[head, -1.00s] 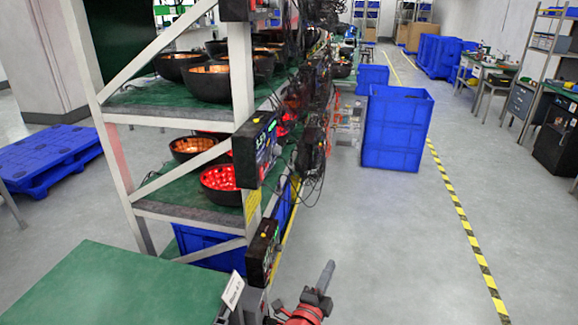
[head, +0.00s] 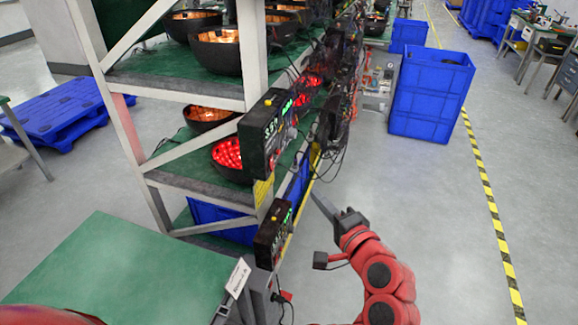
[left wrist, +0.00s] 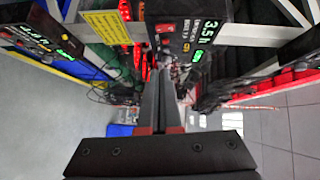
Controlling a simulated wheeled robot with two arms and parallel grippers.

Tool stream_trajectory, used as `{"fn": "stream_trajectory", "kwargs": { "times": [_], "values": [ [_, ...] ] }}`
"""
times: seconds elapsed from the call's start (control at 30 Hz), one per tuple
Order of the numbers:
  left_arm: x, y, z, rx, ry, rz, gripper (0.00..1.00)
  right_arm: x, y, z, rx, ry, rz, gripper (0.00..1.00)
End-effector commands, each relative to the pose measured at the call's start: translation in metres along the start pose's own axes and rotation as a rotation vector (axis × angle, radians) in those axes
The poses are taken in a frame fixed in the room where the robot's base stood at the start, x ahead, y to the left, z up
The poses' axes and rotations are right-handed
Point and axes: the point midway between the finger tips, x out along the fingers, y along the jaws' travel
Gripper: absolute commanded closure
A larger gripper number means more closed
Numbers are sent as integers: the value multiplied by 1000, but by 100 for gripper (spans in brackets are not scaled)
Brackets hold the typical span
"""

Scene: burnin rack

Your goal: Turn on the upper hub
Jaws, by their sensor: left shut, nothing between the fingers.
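A black hub box with green digits (head: 268,132) is fixed to the rack's front post at middle-shelf height. A second black box with green digits (head: 272,235) is fixed lower on the post. Another box (left wrist: 38,42) shows at the left. My right gripper is not in view.
The rack's white frame (head: 132,140) holds green shelves with dark bowls (head: 215,50), some glowing red. Cables (head: 328,165) hang beside the gripper. A green tabletop (head: 125,270) is at lower left. Blue crates (head: 428,98) stand beyond.

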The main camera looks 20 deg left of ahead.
Motion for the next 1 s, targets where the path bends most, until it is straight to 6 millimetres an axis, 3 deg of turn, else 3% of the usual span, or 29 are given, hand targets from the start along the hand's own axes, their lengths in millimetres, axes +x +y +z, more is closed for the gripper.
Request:
{"fn": "stream_trajectory", "kwargs": {
  "times": [0.27,0.43,0.9,1.0],
  "values": [
    [0,0,0,1,1,-1,100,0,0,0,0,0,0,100],
    [11,-2,0,2,0,-3,100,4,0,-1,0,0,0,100],
    [104,-4,1,2,-4,0,100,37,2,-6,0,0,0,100],
    [114,-4,13,3,1,-1,100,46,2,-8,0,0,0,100]
  ]
}}
